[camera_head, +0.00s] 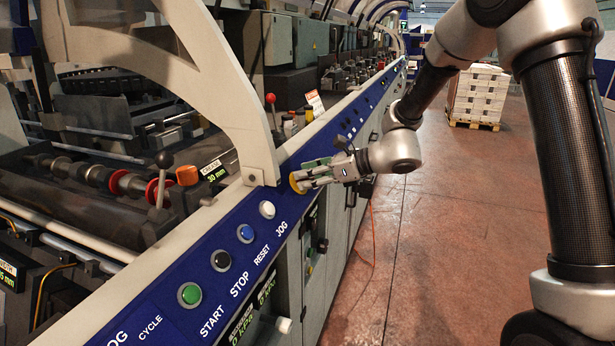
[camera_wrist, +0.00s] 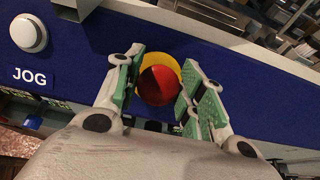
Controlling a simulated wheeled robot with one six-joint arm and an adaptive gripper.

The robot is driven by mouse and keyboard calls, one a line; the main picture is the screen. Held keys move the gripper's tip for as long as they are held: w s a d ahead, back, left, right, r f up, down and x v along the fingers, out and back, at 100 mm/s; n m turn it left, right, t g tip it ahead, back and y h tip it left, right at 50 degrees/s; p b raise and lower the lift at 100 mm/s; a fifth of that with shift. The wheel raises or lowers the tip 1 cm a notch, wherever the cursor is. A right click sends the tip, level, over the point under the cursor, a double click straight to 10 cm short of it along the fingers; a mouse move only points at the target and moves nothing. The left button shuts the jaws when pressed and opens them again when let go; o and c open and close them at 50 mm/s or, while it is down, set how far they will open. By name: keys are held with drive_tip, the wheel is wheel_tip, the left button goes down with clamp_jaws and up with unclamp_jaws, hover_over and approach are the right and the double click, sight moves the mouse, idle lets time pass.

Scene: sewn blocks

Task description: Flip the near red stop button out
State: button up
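The near red stop button (camera_wrist: 158,86) sits on a yellow disc (camera_wrist: 175,66) on the blue control panel, in the middle of the wrist view. In the head view only the yellow disc (camera_head: 297,184) shows, and the red cap is hidden by my gripper. My gripper (camera_head: 308,178) is at the panel, right in front of the button. In the wrist view its two green-padded fingers (camera_wrist: 157,92) are spread, one on each side of the red cap. I cannot tell whether a pad touches the cap.
The blue panel carries a white JOG button (camera_head: 267,209), a blue RESET button (camera_head: 246,233), a black STOP button (camera_head: 221,260) and a green START button (camera_head: 190,295). A beige guard frame (camera_head: 259,160) rises left of my gripper. Floor at right is open; stacked boxes (camera_head: 479,95) stand far back.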

drive_tip(key=o, duration=0.3)
drive_tip(key=shift+d, duration=0.1)
drive_tip(key=v, duration=1.2)
